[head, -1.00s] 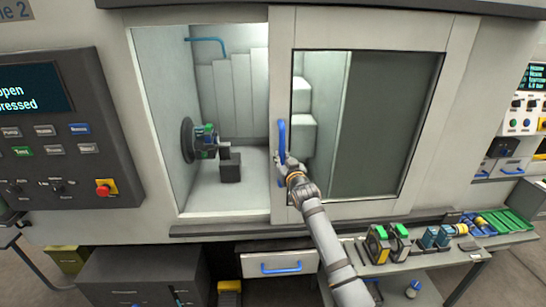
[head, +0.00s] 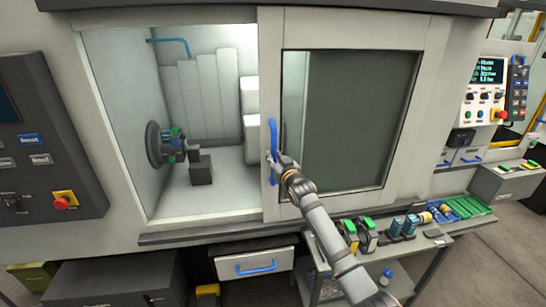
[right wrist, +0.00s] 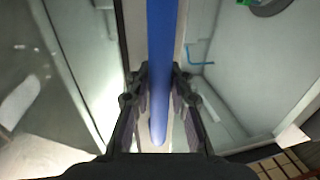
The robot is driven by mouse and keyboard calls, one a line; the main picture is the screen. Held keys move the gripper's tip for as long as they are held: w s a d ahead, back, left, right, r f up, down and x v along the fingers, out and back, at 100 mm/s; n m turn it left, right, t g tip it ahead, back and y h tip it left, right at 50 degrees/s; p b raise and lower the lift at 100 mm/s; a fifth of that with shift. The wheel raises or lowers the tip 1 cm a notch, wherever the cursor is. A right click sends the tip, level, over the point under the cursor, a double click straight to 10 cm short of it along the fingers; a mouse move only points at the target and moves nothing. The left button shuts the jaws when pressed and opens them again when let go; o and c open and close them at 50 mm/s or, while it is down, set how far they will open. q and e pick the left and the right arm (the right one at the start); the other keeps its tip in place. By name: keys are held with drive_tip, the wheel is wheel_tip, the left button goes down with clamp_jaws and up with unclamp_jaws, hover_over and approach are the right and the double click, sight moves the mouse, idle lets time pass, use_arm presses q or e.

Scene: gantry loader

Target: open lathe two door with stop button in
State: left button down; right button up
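The lathe door (head: 425,110) is a pale sliding panel with a dark window. It stands partly open, with the chamber uncovered on its left. Its upright blue handle (head: 273,135) is on the door's left edge. My right gripper (head: 273,160) is shut on this handle; in the right wrist view the two fingers (right wrist: 160,85) lie on either side of the blue bar (right wrist: 162,40). A red stop button (head: 61,203) on a yellow base sits on the dark left control panel; I cannot tell whether it is pressed in. My left gripper is out of view.
Inside the chamber are a dark chuck (head: 155,145) and a dark block (head: 201,171). A bench (head: 440,240) with small parts stands below the door at right. A second panel (head: 490,90) with a red button is farther right. A drawer (head: 255,265) is below.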

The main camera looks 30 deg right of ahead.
drive_tip(key=o, duration=0.5)
drive_tip(key=shift+s+f, duration=0.1)
drive_tip(key=shift+f, duration=0.1)
drive_tip(key=shift+c, duration=0.2)
drive_tip(key=shift+r, duration=0.15)
drive_tip(key=shift+s, duration=0.1)
drive_tip(key=s+a, duration=0.1)
drive_tip(key=s, duration=1)
drive_tip(key=shift+s, duration=0.4)
